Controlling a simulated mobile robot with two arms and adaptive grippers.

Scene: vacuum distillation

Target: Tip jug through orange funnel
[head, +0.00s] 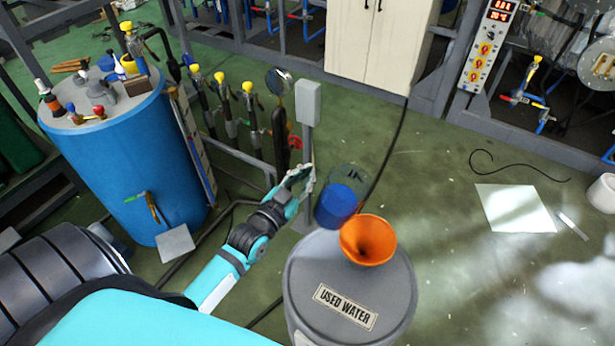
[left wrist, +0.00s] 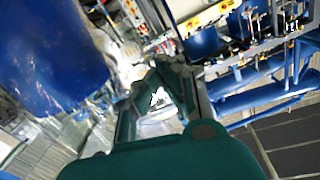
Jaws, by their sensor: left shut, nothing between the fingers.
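The clear jug (head: 341,197) holds blue liquid and shows in the head view behind and left of the orange funnel (head: 368,240). It looks about upright; I cannot tell what its base rests on. The funnel sits on top of the grey drum (head: 350,304) labelled "USED WATER". My left gripper (head: 304,177) is just left of the jug, shut with nothing between its fingers. It also shows in the left wrist view (left wrist: 158,92). A large blue shape (left wrist: 55,55) fills that view's upper left; I cannot tell if it is the jug. My right gripper is not in view.
A blue tank (head: 150,160) with tools and bottles on top stands at the left. Several valved pipes and a grey post box (head: 308,103) stand behind my gripper. A white cabinet (head: 378,45) is at the back. The floor right of the drum is mostly open.

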